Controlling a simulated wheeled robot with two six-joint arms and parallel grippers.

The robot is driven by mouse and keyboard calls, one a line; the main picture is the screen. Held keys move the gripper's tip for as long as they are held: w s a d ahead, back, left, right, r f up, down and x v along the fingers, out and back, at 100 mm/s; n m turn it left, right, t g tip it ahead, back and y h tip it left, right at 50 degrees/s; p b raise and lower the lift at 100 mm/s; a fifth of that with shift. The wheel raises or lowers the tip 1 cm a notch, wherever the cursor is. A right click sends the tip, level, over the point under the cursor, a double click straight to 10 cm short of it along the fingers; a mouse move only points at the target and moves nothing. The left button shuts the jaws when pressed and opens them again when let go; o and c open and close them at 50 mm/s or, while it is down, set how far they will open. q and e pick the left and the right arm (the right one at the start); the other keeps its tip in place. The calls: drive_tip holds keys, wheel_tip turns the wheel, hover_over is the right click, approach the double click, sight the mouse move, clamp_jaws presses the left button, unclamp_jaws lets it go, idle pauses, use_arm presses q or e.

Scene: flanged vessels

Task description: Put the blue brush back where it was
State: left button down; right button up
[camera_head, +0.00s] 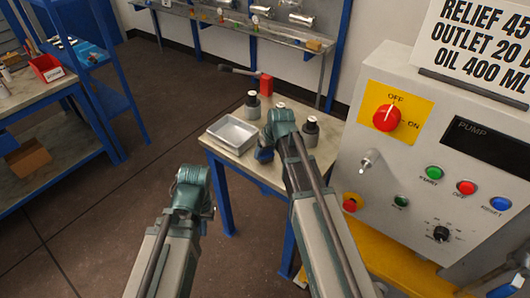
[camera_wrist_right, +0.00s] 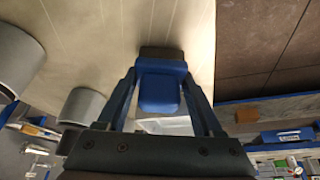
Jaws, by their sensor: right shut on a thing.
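The blue brush (camera_wrist_right: 160,92) is between the fingers of my right gripper (camera_wrist_right: 160,78) in the right wrist view. The gripper is shut on it. A dark part shows at the brush's far end, against the pale tabletop; I cannot tell whether it touches the top. In the head view my right gripper (camera_head: 264,153) is partly hidden by its own wrist, over the small table beside the metal tray (camera_head: 213,132). My left arm ends low at the left of the small table; its left gripper (camera_head: 208,212) is mostly hidden behind the wrist.
The small table (camera_head: 236,160) has blue legs. The control panel (camera_head: 400,165) stands close on the right. Open floor lies to the left.

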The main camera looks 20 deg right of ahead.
drive_tip(key=o, duration=1.2)
drive_tip(key=shift+r+p, duration=0.2)
drive_tip(key=shift+p, duration=0.1)
drive_tip(key=p+v, duration=1.1)
drive_tip(key=v, duration=0.1)
drive_tip(key=s+a+g+h, duration=0.1)
drive_tip(key=s+a, duration=0.3)
drive_tip(key=s, duration=0.2)
drive_tip(key=s+a+f+g, duration=0.1)
drive_tip(key=s+a+g, duration=0.1)
drive_tip(key=s+a, duration=0.3)
drive_tip(key=s+a+g+h, duration=0.1)
drive_tip(key=s+a, duration=0.4)
drive_tip(key=s, duration=0.3)
drive_tip(key=shift+s+a+f+n+g+h, duration=0.2)
drive_tip(key=shift+a+f+n+g+h, duration=0.1)
drive_tip(key=shift+f+n+g, duration=0.1)
